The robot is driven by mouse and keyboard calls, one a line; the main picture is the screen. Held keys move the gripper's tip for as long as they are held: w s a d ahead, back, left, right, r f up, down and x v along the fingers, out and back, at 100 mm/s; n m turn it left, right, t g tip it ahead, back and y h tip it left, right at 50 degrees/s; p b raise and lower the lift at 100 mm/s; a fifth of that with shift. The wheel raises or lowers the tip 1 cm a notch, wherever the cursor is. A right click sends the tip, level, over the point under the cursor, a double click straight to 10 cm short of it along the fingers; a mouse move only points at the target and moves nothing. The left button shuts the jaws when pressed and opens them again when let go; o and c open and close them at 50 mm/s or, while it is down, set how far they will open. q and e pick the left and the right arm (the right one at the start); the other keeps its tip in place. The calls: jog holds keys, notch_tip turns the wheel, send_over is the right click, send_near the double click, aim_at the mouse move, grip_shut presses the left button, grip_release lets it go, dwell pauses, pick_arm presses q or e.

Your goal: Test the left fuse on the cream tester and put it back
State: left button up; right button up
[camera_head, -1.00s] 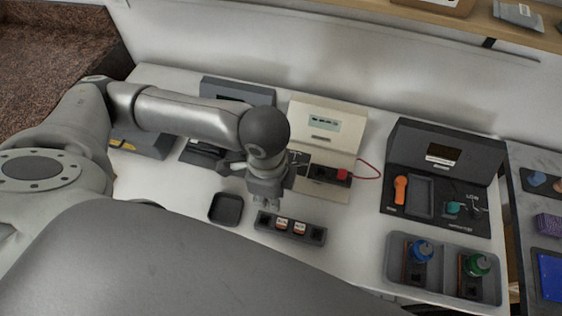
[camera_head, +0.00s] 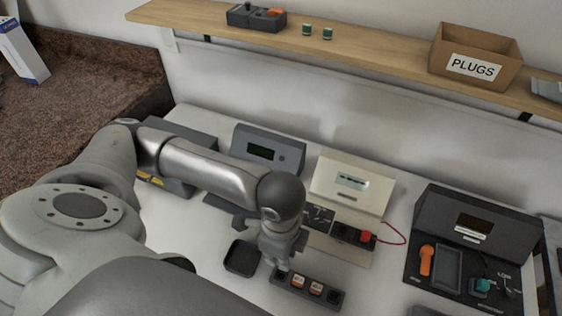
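The cream tester (camera_head: 352,184) stands at the back of the table, with a dark panel, a red part (camera_head: 366,237) and a red wire at its front. The dark fuse rack (camera_head: 325,304) lies nearer to me. Two orange-and-white fuses (camera_head: 298,281) and (camera_head: 316,287) stand upright in its middle slots; the right end slot looks empty. My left gripper (camera_head: 283,268) points down at the rack's left end and hides the slot there. I cannot tell whether its fingers are open or hold anything. My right gripper is out of view.
A small dark tray (camera_head: 242,258) lies left of the rack. A grey device (camera_head: 268,149) stands left of the tester, and a black device (camera_head: 470,232) with an orange handle stands to its right. A shelf (camera_head: 380,67) with a PLUGS box (camera_head: 475,56) runs above.

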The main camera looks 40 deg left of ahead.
pick_arm(q)
jog(key=shift+f+b, duration=1.4)
jog(key=shift+f, duration=2.4)
jog(key=shift+f, duration=0.7)
jog(key=shift+p, duration=0.5)
jog(key=shift+f, duration=0.4)
jog(key=shift+f+p, duration=0.1)
jog(key=shift+p, duration=0.55)
jog(key=shift+f, duration=0.5)
dwell(0.5)
jog(key=o, duration=0.9)
